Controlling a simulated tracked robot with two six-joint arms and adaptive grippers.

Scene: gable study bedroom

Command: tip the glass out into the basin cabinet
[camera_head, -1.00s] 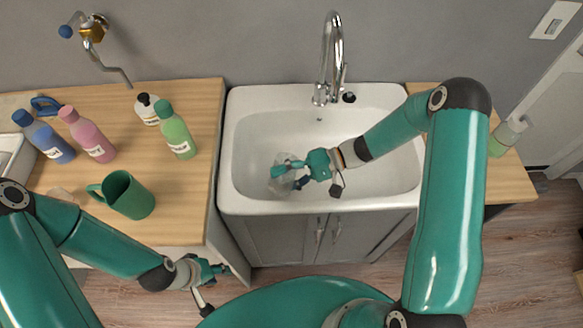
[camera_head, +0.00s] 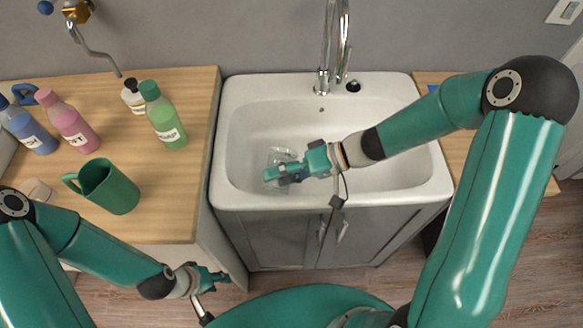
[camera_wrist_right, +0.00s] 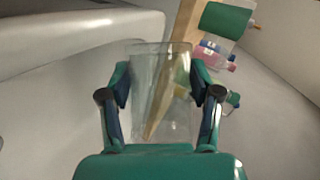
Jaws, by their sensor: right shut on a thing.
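The clear glass (camera_head: 281,156) is over the bowl of the white basin cabinet (camera_head: 240,199), partly hidden by my right gripper (camera_head: 274,176). In the right wrist view the glass (camera_wrist_right: 160,95) stands between the two fingers of the right gripper (camera_wrist_right: 160,90), which are shut on it. I cannot tell whether anything is in the glass. In the head view the glass looks tilted. My left gripper (camera_head: 222,278) is low in front of the left counter, away from the basin, and its fingers are too small to judge.
A green mug (camera_head: 112,190) stands on the left wooden counter (camera_head: 165,215) with green (camera_head: 163,118), pink (camera_head: 70,122) and blue (camera_head: 27,130) bottles and a white bottle (camera_head: 133,97). The chrome faucet (camera_head: 327,60) rises behind the bowl.

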